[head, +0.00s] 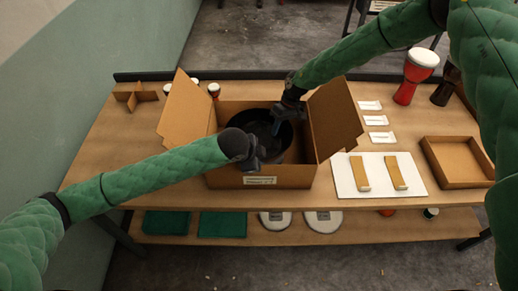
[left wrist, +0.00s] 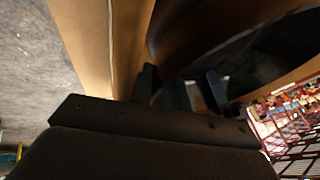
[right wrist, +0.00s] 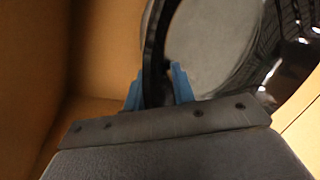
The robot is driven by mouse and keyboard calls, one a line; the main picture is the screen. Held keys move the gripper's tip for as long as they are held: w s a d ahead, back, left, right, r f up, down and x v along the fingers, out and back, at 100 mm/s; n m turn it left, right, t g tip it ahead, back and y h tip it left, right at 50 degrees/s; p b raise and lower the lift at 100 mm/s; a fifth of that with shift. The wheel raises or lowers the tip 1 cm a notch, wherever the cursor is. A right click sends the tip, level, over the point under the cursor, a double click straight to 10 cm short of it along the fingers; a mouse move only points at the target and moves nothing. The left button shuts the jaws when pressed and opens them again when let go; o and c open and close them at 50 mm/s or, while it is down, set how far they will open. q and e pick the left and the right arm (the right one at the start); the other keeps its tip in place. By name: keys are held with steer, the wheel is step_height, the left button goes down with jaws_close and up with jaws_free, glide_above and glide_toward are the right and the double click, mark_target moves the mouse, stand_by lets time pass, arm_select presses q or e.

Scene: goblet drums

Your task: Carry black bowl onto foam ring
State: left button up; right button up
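The black bowl (head: 262,127) sits inside the open cardboard box (head: 226,178), its rim near the box's top. My right gripper (head: 279,124) is at the bowl's far right rim. In the right wrist view its blue fingers (right wrist: 156,90) lie close on both sides of the bowl wall (right wrist: 156,45) and look shut on it. My left gripper (head: 258,160) is at the near rim, above the box's front wall. In the left wrist view its fingers (left wrist: 182,88) stand apart around the bowl's dark wall and look open. I cannot make out the foam ring.
The box's flaps (head: 188,107) stand spread left and right. To the right on the table (head: 110,160) are a white board (head: 378,185) with two tan blocks, a shallow tray (head: 455,160) and a red goblet drum (head: 410,80). A cardboard divider (head: 135,96) stands far left.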

steer(key=shift+w+d+f, duration=0.1)
steer(key=shift+d+f, duration=0.05)
steer(key=shift+f, duration=0.25)
steer(key=shift+a, duration=0.25)
steer(key=shift+w+d, duration=0.1)
steer(key=shift+d, duration=0.05)
arm_select(q)
steer(key=v, duration=0.8)
arm_select(e)
steer(key=v, duration=1.2)
arm_select(q)
steer(key=shift+w+r+p, duration=0.1)
steer(key=shift+w+p, duration=0.05)
steer(key=shift+p, duration=0.15)
arm_select(e)
steer(key=shift+r, duration=0.1)
